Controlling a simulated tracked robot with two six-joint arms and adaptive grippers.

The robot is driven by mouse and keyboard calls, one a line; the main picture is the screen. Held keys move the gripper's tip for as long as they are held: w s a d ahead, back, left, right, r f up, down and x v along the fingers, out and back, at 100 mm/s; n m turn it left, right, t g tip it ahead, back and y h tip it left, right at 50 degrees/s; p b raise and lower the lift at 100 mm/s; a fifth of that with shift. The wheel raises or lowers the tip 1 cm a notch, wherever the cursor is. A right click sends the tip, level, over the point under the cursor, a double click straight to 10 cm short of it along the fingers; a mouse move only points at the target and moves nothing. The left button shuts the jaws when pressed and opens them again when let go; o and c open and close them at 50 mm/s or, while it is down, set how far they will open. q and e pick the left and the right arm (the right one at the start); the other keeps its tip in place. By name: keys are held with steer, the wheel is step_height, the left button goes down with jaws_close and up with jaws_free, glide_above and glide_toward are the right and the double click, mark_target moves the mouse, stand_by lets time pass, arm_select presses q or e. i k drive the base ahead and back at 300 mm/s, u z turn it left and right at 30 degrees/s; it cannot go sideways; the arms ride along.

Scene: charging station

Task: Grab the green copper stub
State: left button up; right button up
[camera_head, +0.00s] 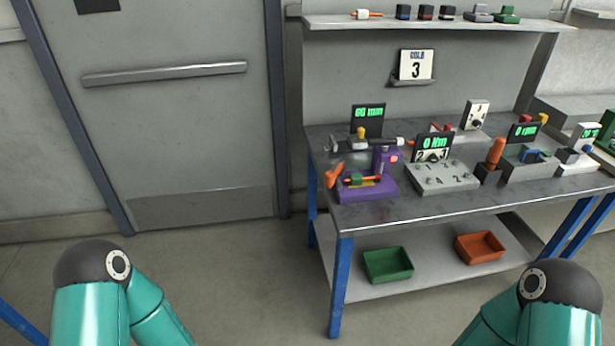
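A small green piece (355,179) with a copper-orange rod beside it lies on the purple device (374,191) at the left front of the workbench. It looks like the green copper stub, but it is too small to be sure. An orange handle (335,175) is at the device's left end. Only teal links of my two arms show, at the lower left and lower right. Neither gripper is in view.
The workbench (420,208) also carries several displays, a grey socket block (444,178) and other devices. A shelf (440,22) above holds small parts. A green bin (388,265) and an orange bin (480,247) stand below. The floor before the door (180,110) is clear.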

mark_target(355, 179)
steer(key=u, duration=0.25)
steer(key=i, duration=1)
steer(key=z, duration=0.05)
